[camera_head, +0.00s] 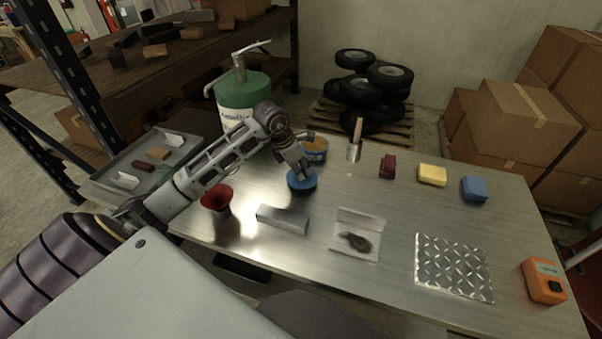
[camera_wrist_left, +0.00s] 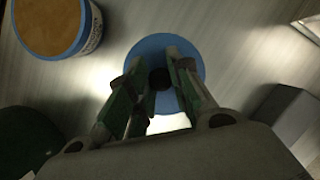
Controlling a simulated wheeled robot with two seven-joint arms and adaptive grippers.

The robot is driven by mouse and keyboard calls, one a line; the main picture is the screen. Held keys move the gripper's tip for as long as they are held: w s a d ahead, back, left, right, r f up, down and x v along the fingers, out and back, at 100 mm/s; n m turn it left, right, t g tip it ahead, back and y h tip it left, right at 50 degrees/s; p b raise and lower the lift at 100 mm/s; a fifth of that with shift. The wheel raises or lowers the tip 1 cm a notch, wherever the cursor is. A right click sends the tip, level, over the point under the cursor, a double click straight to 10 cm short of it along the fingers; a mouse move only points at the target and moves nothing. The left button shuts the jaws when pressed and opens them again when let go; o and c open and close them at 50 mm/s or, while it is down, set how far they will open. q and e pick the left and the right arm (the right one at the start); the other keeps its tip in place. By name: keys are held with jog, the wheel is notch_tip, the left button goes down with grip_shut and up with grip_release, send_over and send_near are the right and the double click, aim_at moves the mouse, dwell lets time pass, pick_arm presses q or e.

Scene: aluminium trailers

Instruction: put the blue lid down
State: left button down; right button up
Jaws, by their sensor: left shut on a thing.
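The blue lid (camera_head: 302,180) is a round disc with a dark knob in its middle, at the back left part of the metal table. My left gripper (camera_head: 304,174) is over it, shut on its knob. In the left wrist view the lid (camera_wrist_left: 190,55) shows beneath the gripper fingers (camera_wrist_left: 160,85). I cannot tell whether the lid touches the table or is just above it. A round tub (camera_head: 316,150) with a blue-and-white side and brown contents stands open just behind the lid. It also shows in the left wrist view (camera_wrist_left: 92,30). My right gripper is not in view.
A red funnel (camera_head: 217,198) and a grey bar (camera_head: 283,218) are in front of the lid. A clear bag (camera_head: 356,236), a tread plate (camera_head: 453,267) and an orange device (camera_head: 543,281) lie rightward. Maroon, yellow and blue blocks line the back. A green cylinder (camera_head: 243,95) stands behind the table.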

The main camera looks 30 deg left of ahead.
pick_arm(q)
jog(key=shift+f, duration=0.95)
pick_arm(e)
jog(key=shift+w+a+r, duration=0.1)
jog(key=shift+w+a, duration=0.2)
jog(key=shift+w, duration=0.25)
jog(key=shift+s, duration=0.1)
